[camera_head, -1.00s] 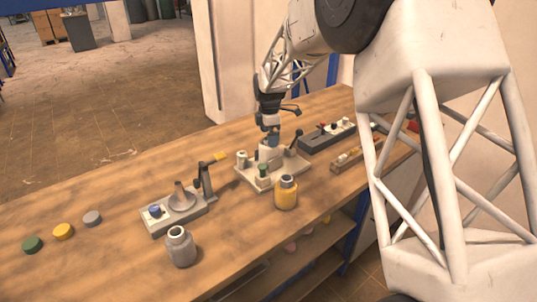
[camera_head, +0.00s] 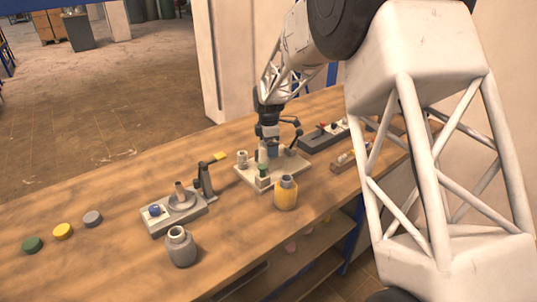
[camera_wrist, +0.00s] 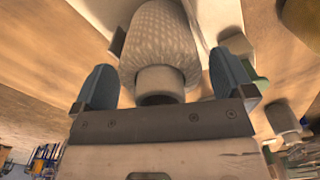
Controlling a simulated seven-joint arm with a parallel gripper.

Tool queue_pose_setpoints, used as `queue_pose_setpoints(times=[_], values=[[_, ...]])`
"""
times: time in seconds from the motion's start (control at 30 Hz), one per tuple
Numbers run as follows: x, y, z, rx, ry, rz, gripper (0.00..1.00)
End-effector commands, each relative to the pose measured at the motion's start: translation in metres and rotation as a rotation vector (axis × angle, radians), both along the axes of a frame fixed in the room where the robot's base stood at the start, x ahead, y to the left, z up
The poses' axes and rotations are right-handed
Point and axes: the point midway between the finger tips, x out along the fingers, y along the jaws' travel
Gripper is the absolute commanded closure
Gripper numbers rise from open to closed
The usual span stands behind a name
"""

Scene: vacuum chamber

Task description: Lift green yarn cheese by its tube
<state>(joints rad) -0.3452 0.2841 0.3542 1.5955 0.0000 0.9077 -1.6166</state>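My gripper (camera_head: 268,152) is low over the pale tray (camera_head: 285,179) in the middle of the bench. The green yarn cheese (camera_head: 263,169) stands at the tray's front edge, close in front of the gripper. In the wrist view my two blue fingers (camera_wrist: 166,88) are apart. A pale, woven-looking cheese (camera_wrist: 160,35) with a plain tube end (camera_wrist: 160,80) lies between and beyond them. It looks cream there, not green. I see a gap between the tube and each finger. The fingertips are partly hidden in the head view.
A white spool (camera_head: 241,158) stands at the tray's left. A yellow jar (camera_head: 286,193) is just in front. A grey device (camera_head: 178,209) and grey jar (camera_head: 181,246) stand left; a dark rack (camera_head: 322,137) is behind right. The bench's left part has free room around several discs.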

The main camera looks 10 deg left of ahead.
Motion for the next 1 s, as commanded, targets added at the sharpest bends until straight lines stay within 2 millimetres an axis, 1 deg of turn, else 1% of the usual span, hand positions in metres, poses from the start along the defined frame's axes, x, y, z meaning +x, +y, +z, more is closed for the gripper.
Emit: queue_pose_setpoints(times=[0.03,0.3,0.37,0.57,0.73,0.87,1.0], values=[[0.0,0.0,0.0,0.0,0.0,0.0,0.06],[0.0,0.0,0.0,0.0,0.0,0.0,0.47],[0.0,0.0,0.0,0.0,0.0,0.0,0.56],[0.0,0.0,0.001,0.0,0.0,0.0,0.56],[0.0,0.0,0.007,0.0,-0.001,0.0,0.56],[0.0,0.0,0.018,0.001,-0.002,0.0,0.56],[0.0,0.0,0.037,0.001,-0.002,0.0,0.56]])
